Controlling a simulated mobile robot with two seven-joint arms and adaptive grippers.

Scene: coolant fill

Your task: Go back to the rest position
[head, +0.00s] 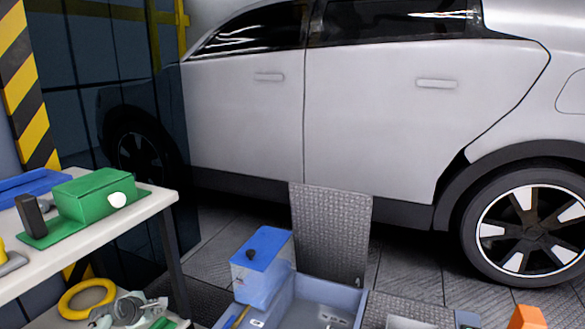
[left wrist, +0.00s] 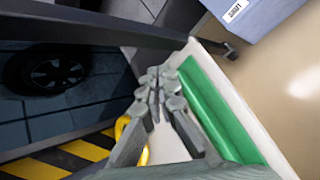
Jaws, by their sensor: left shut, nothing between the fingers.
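My left gripper (left wrist: 156,88) shows only in the left wrist view, its fingers together with nothing between them. Beyond it are a white bench edge (left wrist: 262,135) and a green strip (left wrist: 215,110). I cannot tell how far they are from the fingers. My right gripper is in neither view. In the head view a blue-topped container (head: 262,268) with a dark cap stands in a grey-blue tray (head: 318,300) at the bottom middle.
A white bench (head: 120,222) at the left bears a green box (head: 95,195) and a dark block (head: 31,216). A yellow ring (head: 86,300) lies on its lower shelf. A white car (head: 370,110) fills the back. An orange object (head: 527,317) shows at the bottom right.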

